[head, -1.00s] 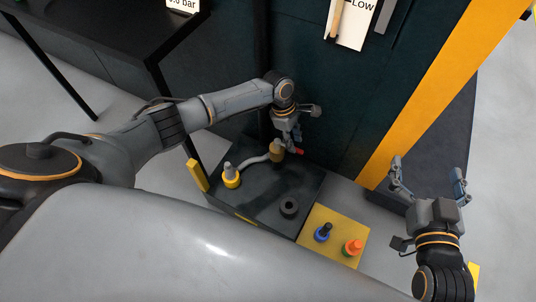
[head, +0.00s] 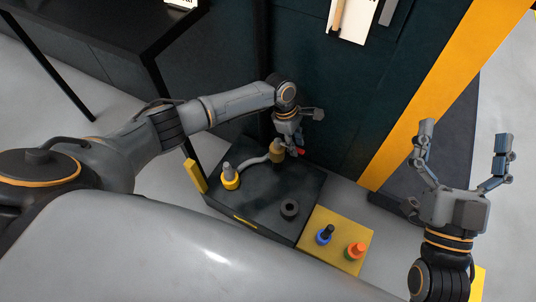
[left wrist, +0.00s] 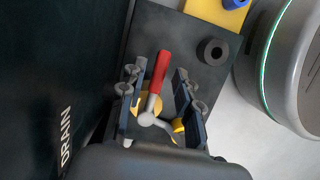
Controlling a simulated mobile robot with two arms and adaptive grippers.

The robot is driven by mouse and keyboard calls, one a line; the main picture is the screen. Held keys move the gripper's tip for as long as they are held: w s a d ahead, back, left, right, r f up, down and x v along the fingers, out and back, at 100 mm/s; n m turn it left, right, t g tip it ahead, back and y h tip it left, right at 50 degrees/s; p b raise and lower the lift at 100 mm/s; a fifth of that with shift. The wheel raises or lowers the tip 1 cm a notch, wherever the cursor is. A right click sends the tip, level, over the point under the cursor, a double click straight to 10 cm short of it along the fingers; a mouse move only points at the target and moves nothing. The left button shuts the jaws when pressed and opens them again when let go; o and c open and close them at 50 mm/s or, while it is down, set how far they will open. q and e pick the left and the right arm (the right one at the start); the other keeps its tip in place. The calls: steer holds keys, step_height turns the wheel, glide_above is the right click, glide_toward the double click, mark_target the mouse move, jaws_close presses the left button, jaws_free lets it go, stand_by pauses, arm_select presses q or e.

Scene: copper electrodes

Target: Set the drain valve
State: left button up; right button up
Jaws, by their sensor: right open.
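The drain valve's red lever (left wrist: 160,72) lies between the two fingers of my left gripper (left wrist: 160,68) in the left wrist view. Its grey hub (left wrist: 147,118) sits nearer the palm. The fingers are apart, with a visible gap on each side of the lever. In the head view my left gripper (head: 294,146) is low beside the brass fitting (head: 277,153), and only a bit of red shows past it. The word DRAIN (left wrist: 66,137) is on the dark panel in the left wrist view. My right gripper (head: 465,133) is open and empty, at the right.
A dark box top (head: 250,205) carries a yellow-based fitting (head: 230,178), a curved grey pipe and a black ring (head: 289,208). A yellow plate (head: 338,250) beside it holds a blue-based (head: 324,235) and an orange-green fitting (head: 355,251). The dark cabinet stands behind.

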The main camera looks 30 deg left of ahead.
arm_select(q)
steer(key=shift+d+f+b, duration=0.15)
steer(key=shift+f+b, duration=0.25)
steer(key=shift+b, duration=0.15)
arm_select(e)
steer(key=s+r+t, duration=0.1)
steer(key=r, duration=0.1)
steer(key=s+r+t+y, duration=0.1)
steer(key=s+t, duration=0.1)
steer(key=shift+d+r, duration=0.15)
steer(key=shift+r, duration=0.2)
steer(key=shift+w, duration=0.1)
arm_select(q)
steer(key=shift+d+f+p, duration=0.15)
steer(key=shift+f+p, duration=0.2)
steer(key=shift+p, duration=0.05)
arm_select(e)
steer(key=shift+w+f+g+h, duration=0.3)
steer(key=shift+w+f+g, duration=0.45)
steer(key=shift+f, duration=0.15)
arm_select(q)
jaws_close()
